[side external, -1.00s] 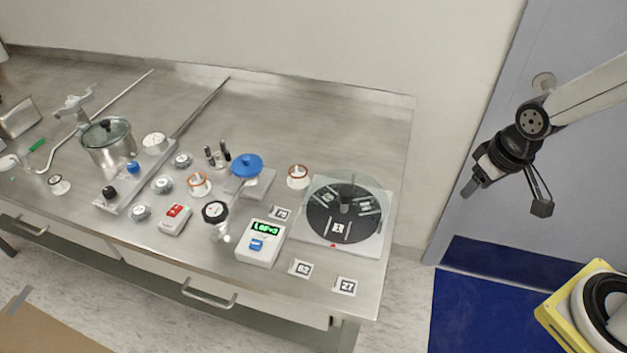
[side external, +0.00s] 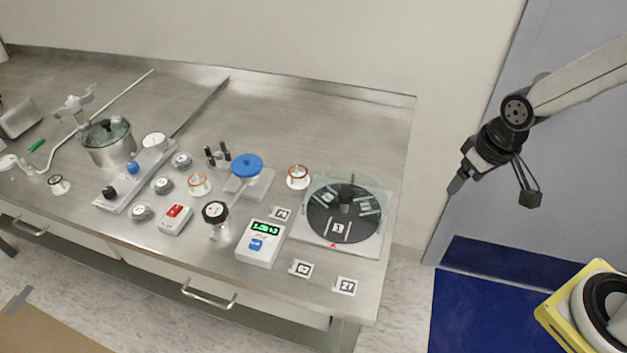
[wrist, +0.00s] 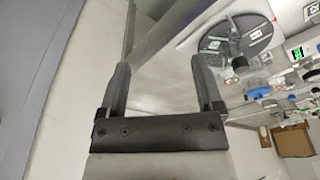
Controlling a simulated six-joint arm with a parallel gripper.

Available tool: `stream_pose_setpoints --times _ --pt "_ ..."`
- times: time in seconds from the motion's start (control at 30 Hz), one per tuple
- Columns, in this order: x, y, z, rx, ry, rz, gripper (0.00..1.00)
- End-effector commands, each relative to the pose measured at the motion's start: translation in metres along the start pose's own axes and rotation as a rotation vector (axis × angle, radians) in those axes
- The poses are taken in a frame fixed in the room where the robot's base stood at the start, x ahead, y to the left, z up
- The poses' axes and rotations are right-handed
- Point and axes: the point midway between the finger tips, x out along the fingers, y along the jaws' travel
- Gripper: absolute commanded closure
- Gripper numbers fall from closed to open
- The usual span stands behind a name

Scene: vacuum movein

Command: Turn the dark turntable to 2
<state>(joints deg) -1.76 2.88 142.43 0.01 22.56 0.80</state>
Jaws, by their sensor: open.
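The dark turntable (side external: 335,225) is a black disc under a clear rim, set on a pale square base (side external: 376,243) at the right end of the steel bench. A dark upright knob (side external: 346,198) stands at its middle. The section marked 1 lies at the front, close to a small red triangle on the base. My gripper (side external: 456,188) is in the air to the right of the bench, apart from the turntable. In the wrist view my gripper (wrist: 160,82) has its fingers spread with nothing between them. The turntable also shows there, at the upper right (wrist: 243,34).
A digital meter (side external: 260,245) with a green display stands left of the turntable. Tags 62 (side external: 301,268) and 27 (side external: 345,286) lie in front. A red-rimmed dial (side external: 298,177) and a blue-topped valve (side external: 247,165) are behind left.

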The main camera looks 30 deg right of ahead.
Motion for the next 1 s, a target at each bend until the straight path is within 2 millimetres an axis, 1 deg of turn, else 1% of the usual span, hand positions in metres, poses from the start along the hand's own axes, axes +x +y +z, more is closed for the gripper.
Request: stream_pose_setpoints --times 0.17,0.27,0.4,0.6,0.8,0.9,1.0 --pt "0.005 -0.02 -0.033 -0.033 -0.036 -0.01 0.16" --pt "0.009 -0.036 -0.054 -0.054 -0.062 -0.016 0.16" --pt "0.015 -0.062 -0.083 -0.085 -0.098 -0.021 0.16" --pt "0.026 -0.103 -0.115 -0.128 -0.15 -0.022 0.16" --pt "0.036 -0.139 -0.136 -0.163 -0.191 -0.019 0.16" --pt "0.039 -0.15 -0.141 -0.172 -0.204 -0.017 0.16" --pt "0.04 -0.157 -0.143 -0.177 -0.21 -0.016 0.16"
